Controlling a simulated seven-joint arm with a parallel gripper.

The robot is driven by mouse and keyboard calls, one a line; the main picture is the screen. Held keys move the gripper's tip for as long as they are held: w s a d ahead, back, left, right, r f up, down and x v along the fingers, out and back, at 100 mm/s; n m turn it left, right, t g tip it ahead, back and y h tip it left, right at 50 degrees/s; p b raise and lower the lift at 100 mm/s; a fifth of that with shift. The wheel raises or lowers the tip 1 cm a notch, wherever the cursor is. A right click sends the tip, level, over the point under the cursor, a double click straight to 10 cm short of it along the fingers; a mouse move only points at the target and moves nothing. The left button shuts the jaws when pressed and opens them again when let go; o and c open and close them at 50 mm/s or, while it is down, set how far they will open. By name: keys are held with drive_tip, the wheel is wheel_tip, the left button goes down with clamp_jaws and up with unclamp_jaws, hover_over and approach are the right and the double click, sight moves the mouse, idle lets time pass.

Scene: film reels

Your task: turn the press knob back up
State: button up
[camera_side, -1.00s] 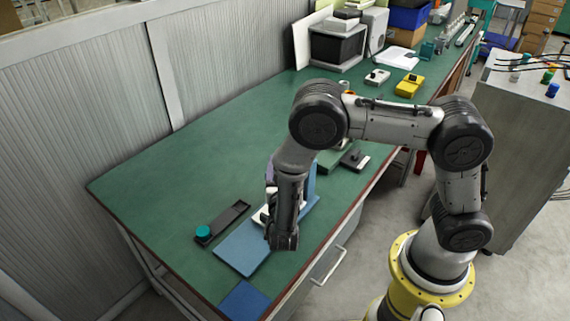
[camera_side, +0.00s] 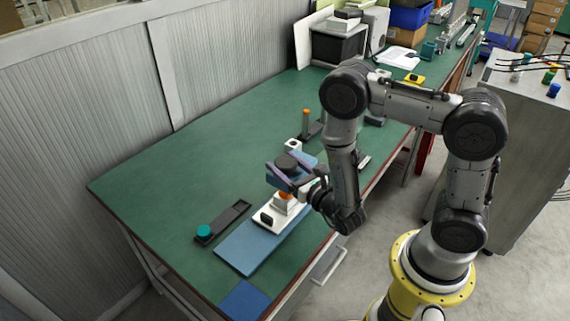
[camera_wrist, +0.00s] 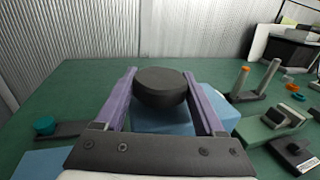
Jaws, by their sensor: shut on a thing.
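The press knob (camera_side: 287,162) is a black round cap on top of the press, above a blue upper part (camera_side: 283,180) and a white base (camera_side: 284,218). It also shows in the wrist view (camera_wrist: 161,88). My gripper (camera_wrist: 160,78) has two purple fingers, one on each side of the knob, shut on it. In the side view my gripper (camera_side: 289,170) reaches in from the right, level with the knob. A small orange and white block (camera_side: 283,203) sits under the press head. The fingers hide the knob's sides.
The press stands on a blue mat (camera_side: 240,250). A dark tray with a teal round piece (camera_side: 204,231) lies to its left. Behind are a post with an orange top (camera_side: 306,122) and a white block (camera_side: 293,145). The left of the green bench (camera_side: 180,180) is clear.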

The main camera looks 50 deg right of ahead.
sight(293, 170)
drive_tip(key=shift+y, duration=0.3)
drive_tip(key=o, duration=1.4)
drive_tip(key=shift+c, duration=0.2)
drive_tip(key=shift+v, duration=3.75)
